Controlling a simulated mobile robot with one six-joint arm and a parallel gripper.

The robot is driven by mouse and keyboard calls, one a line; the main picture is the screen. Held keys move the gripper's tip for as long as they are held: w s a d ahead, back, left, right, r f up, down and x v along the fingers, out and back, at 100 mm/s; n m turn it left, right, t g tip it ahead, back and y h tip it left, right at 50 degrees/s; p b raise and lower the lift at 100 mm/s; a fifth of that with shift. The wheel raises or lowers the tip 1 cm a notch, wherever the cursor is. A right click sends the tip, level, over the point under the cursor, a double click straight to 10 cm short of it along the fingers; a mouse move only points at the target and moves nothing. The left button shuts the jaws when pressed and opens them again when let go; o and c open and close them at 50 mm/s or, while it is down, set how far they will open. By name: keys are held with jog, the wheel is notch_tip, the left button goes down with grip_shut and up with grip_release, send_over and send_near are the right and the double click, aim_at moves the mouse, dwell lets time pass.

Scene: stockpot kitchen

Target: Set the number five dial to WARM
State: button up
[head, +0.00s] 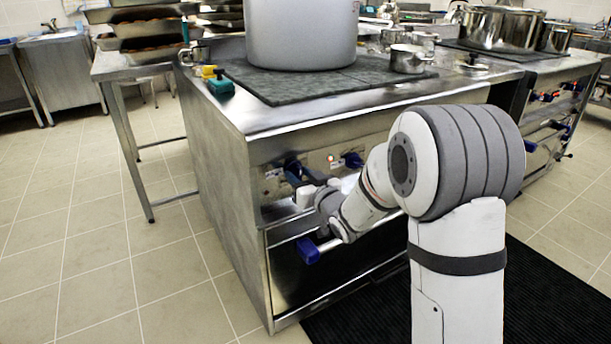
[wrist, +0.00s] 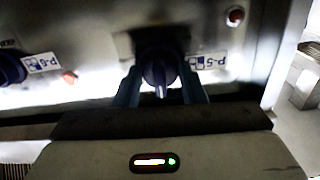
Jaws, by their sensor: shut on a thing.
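A dark blue dial (wrist: 160,70) sits on the steel front panel in the middle of the wrist view. A label reading roughly P-5 (wrist: 208,62) is just right of it. The dial's white pointer mark points down in that view; no WARM marking can be read. My gripper (wrist: 161,84) is shut on this dial, one finger on each side. In the head view my gripper (head: 309,181) is at the stove's front panel, and it partly hides the dial (head: 292,168) there.
Another blue dial (wrist: 9,68) is left in the wrist view. A blue-ended oven handle (head: 309,251) runs below my gripper. A large stockpot (head: 300,35) stands on the stove top. A red lamp (head: 331,158) glows on the panel. The floor left of the stove is clear.

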jog(key=m, duration=0.1)
jog(key=m+p, duration=0.1)
jog(key=m, duration=0.2)
jog(key=shift+w+r+m+p, duration=0.15)
jog(key=shift+r+m+p, duration=0.15)
jog(key=shift+m, duration=0.1)
jog(key=m+p, duration=0.1)
jog(key=m, duration=0.4)
jog(key=shift+f+p, duration=0.1)
jog(key=shift+p, duration=0.25)
jog(key=o, duration=1)
jog(key=shift+f, duration=0.15)
jog(key=p+v, duration=0.1)
jog(key=v, duration=0.6)
jog(key=shift+s+d+p, duration=0.25)
jog(key=shift+s+p, duration=0.05)
jog(key=shift+s, duration=0.05)
